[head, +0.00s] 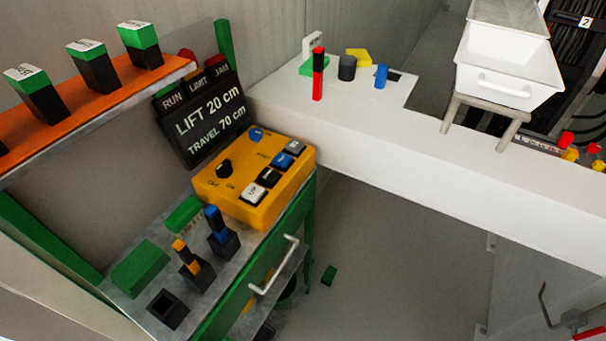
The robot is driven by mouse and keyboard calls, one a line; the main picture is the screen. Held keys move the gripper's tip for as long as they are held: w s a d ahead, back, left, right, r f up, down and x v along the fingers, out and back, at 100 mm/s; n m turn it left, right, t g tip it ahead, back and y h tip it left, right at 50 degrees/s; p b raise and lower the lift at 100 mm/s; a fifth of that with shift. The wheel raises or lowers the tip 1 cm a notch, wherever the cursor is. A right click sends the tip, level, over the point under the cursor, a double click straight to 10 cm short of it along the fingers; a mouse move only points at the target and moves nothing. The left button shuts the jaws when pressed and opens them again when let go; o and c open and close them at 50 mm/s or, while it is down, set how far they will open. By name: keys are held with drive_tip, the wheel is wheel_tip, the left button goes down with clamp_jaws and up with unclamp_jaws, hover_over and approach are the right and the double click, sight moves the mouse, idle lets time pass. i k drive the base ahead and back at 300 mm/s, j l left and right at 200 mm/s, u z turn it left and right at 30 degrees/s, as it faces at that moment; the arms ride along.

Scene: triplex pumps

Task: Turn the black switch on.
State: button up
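The black switch (224,168) is a round knob on the left part of the sloped top of a yellow control box (230,200). Two small marks, which look like off and on, are printed below the knob. Its exact setting is too small to tell. The box also has a blue knob (256,134) and a row of white, black, blue and grey buttons along its right side. It sits on a metal-topped green cart (225,245). My gripper is not in view.
A dark sign (205,120) reading LIFT 20 cm, TRAVEL 70 cm stands behind the box. Blue-handled (217,225) and orange-handled (186,255) levers stand in front. An orange shelf (95,105) overhangs at left. A white beam (430,180) runs along the right. Grey floor (390,265) is largely clear.

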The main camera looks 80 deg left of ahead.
sight(225, 169)
drive_tip(key=k+l+u, duration=0.1)
drive_tip(key=l+u, duration=0.15)
drive_tip(key=u, duration=0.15)
drive_tip(key=k+l+u, duration=0.1)
drive_tip(key=u, duration=0.3)
drive_tip(key=l+u, duration=0.1)
drive_tip(key=u, duration=2.4)
drive_tip(key=l, duration=0.35)
